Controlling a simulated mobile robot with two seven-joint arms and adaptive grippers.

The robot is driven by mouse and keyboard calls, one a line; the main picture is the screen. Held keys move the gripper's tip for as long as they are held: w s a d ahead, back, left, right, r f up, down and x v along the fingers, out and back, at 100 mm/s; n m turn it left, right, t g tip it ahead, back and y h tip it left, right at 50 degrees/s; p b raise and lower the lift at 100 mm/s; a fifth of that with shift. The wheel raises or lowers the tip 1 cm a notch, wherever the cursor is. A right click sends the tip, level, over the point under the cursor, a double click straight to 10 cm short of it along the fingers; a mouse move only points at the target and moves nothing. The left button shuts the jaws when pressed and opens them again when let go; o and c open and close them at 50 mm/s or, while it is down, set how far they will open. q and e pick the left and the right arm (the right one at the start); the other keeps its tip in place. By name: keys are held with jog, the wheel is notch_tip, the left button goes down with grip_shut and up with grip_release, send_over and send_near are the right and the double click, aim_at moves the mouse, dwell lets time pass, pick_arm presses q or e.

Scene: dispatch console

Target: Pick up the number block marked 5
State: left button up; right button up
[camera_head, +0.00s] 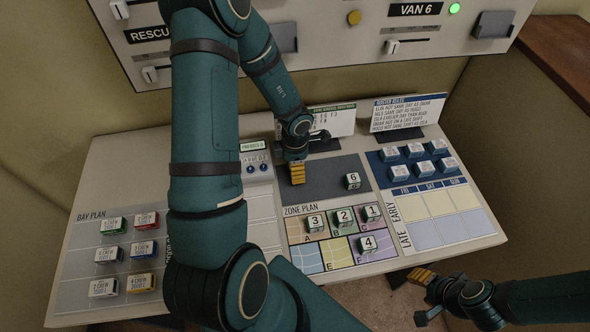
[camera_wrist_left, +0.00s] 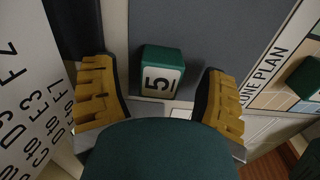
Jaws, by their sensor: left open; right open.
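The number block marked 5 (camera_wrist_left: 160,73) is green with a white face. In the left wrist view it sits on the dark grey pad between the two yellow fingers of my left gripper (camera_wrist_left: 158,88), with a gap on each side. In the head view my left gripper (camera_head: 297,173) is low over the upper left of the grey pad (camera_head: 325,182) and hides block 5. My left gripper is open and holds nothing. My right gripper (camera_head: 420,296) is open and empty, off the console's front right edge.
Block 6 (camera_head: 352,181) stands on the same pad to the right. Blocks 3 (camera_head: 314,222), 2 (camera_head: 344,216), 1 (camera_head: 372,212) and 4 (camera_head: 367,244) are on the zone plan in front. Several crew blocks (camera_head: 114,225) lie at left.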

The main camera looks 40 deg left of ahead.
pick_arm(q)
jog(key=c, duration=1.1)
